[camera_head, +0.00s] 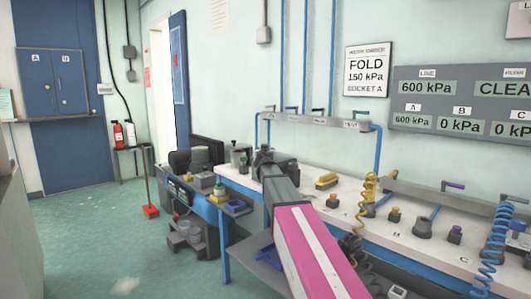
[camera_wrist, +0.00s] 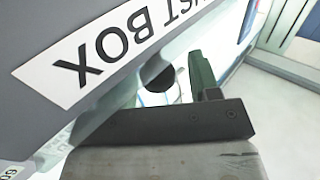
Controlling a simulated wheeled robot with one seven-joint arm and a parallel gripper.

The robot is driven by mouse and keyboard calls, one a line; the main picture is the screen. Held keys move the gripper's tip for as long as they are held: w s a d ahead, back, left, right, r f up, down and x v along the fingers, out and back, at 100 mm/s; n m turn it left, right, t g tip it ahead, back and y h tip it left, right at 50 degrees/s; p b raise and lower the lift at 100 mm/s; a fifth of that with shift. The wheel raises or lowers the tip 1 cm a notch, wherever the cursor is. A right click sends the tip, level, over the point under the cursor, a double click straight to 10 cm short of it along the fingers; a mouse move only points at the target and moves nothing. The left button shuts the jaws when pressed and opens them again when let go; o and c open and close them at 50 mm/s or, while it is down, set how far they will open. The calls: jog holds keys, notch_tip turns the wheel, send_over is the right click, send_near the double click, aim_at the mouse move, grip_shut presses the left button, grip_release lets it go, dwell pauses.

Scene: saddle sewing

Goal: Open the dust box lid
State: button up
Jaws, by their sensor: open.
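The dust box (camera_wrist: 60,30) is a grey box with a white "DUST BOX" label (camera_wrist: 100,50), seen upside down. It fills the upper left of the wrist view, very close to my gripper. A dark round part (camera_wrist: 158,77) shows beside the box edge; I cannot tell whether it belongs to the lid. My gripper (camera_wrist: 172,84) is open beside the box, with one dark green finger clear on the right. I see nothing held, and contact with the box is unclear. In the head view my gripper (camera_head: 265,157) is at the bench's back left, with the box not clearly distinguishable.
The white bench (camera_head: 330,225) has small coloured fittings and coiled hoses, yellow (camera_head: 369,190) and blue (camera_head: 497,235). A pipe rack (camera_head: 318,123) stands behind my gripper. A blue cart (camera_head: 195,205) with small items is at the left. Open floor (camera_head: 85,235) lies farther left.

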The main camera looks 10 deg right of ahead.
jog(key=shift+w+d, duration=0.2)
jog(key=shift+w, duration=0.7)
grip_shut()
